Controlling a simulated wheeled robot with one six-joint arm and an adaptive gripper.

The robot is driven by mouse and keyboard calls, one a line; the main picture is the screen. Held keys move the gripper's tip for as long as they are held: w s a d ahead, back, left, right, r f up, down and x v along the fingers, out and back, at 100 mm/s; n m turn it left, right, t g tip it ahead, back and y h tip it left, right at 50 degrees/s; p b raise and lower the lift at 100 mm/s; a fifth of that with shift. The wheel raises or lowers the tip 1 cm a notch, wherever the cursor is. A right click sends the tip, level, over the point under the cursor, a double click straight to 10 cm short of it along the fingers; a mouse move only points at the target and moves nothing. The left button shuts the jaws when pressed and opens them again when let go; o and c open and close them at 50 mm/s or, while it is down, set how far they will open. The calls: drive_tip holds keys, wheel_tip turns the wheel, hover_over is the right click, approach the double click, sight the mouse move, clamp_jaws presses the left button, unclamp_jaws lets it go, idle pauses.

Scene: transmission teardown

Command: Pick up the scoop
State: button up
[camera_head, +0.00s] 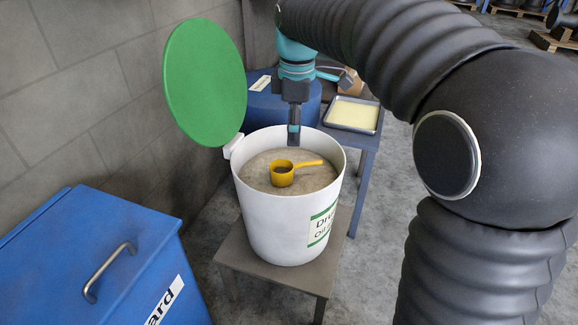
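A yellow scoop (283,174) rests on grainy tan material (259,181) inside a white bucket (275,225). Its cup is to the left and its short handle points right. My gripper (293,139) hangs fingers-down over the bucket, at the far side of its opening, above and behind the scoop and apart from it in the picture. From this angle the fingers overlap each other, so their opening does not show. Nothing is visible between or below the fingertips.
The bucket's green lid (205,82) stands open at the left. The bucket stands on a small brown table (262,279). A blue bin (95,262) is front left. A metal tray (352,115) and a blue drum (262,103) are behind. My dark arm fills the right.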

drive_tip(key=w+a+f+n, duration=0.3)
drive_tip(key=b, duration=0.2)
approach(281, 172)
drive_tip(key=s+f, duration=0.2)
drive_tip(key=shift+a+f+g, duration=0.15)
drive_tip(key=shift+f+g, duration=0.15)
drive_tip(key=shift+g, duration=0.1)
drive_tip(key=shift+w+f+b, duration=0.2)
drive_tip(key=shift+f+b, duration=0.55)
drive_tip(key=shift+f, duration=1.9)
drive_tip(key=c, duration=1.2)
